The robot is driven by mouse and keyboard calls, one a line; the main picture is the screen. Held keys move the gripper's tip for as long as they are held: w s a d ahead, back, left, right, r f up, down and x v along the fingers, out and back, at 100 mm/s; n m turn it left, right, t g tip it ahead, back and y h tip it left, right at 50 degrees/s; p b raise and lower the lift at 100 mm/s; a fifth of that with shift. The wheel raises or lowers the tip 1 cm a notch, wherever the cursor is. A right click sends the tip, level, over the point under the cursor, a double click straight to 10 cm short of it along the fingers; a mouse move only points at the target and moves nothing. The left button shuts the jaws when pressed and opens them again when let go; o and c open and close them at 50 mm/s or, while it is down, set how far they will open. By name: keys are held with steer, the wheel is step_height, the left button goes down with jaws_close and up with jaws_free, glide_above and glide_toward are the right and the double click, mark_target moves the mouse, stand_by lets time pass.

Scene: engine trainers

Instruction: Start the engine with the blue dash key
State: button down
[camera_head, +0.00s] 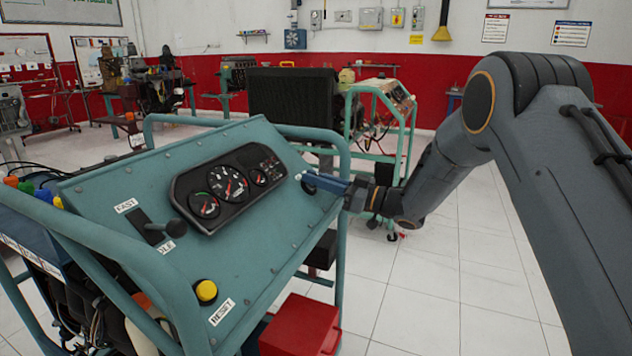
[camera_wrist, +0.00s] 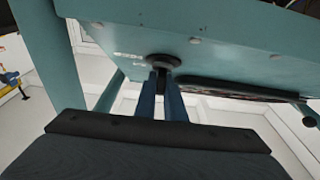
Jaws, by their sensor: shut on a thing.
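My gripper (camera_head: 312,181) reaches from the right to the right edge of the teal dash panel (camera_head: 254,230). In the wrist view, its two blue fingers (camera_wrist: 161,76) meet a black round ignition switch (camera_wrist: 163,60) on the panel. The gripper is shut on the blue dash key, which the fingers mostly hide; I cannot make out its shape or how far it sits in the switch. The black gauge cluster (camera_head: 209,212) is left of the gripper. The gauge needles show, but I cannot tell whether the engine runs.
A black lever (camera_head: 152,228) sits between the FAST and IDLE labels. A yellow button (camera_head: 206,290) is above the RESET label. Teal frame tubes (camera_head: 342,240) run beside the panel. A red box (camera_head: 302,328) is below. Another engine stand (camera_head: 385,105) is behind; tiled floor at right is clear.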

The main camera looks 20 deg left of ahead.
steer(key=c, duration=1.8)
jaws_free()
steer(key=shift+c, duration=0.2)
steer(key=shift+d, duration=0.1)
steer(key=d+f, duration=0.1)
steer(key=d, duration=0.6)
steer(key=shift+s+d, duration=0.2)
steer(key=shift+d, duration=0.05)
steer(key=shift+f, duration=0.1)
